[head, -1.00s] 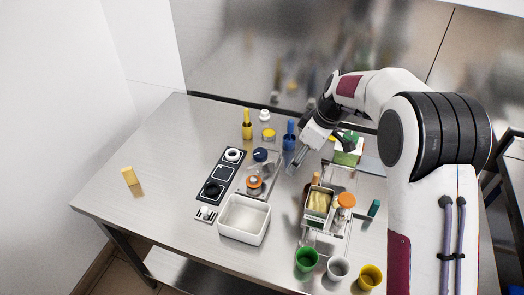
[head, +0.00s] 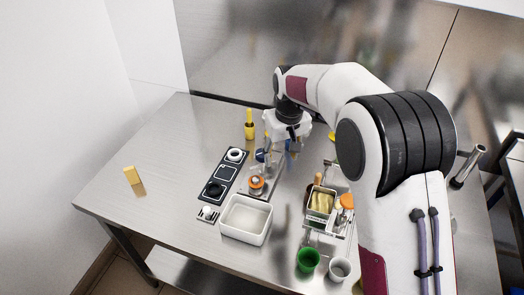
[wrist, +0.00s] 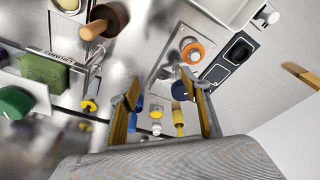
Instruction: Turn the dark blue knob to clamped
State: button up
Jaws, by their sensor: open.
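The dark blue knob (head: 259,155) sits on the far end of a metal plate (head: 247,188) on the table, behind an orange knob (head: 256,182). It also shows in the wrist view (wrist: 181,91), close to the inner side of the right finger and partly hidden by it. My gripper (head: 277,155) points down just right of the dark blue knob in the head view. In the wrist view my gripper (wrist: 159,85) is open and empty. I cannot tell any contact with the knob, nor read its pointer or markings.
A black panel (head: 226,166) with round dials lies left of the plate. A white bin (head: 246,220) stands in front. A yellow-handled tool (head: 249,124) stands behind. A rack (head: 328,222) with a tray and an orange-capped jar is at right. The left table is mostly clear.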

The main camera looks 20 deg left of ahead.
aim_at(262, 154)
jog(key=s+a+r+m+t+h, duration=0.1)
jog(key=a+r+m+t, duration=0.2)
jog(key=a+m, duration=0.3)
jog(key=shift+a+r+m, duration=0.3)
jog(key=shift+r+m, duration=0.35)
jog(key=shift+m, duration=0.25)
jog(key=shift+f, duration=0.1)
jog(key=shift+x, duration=3.8)
jog(key=c, duration=1.1)
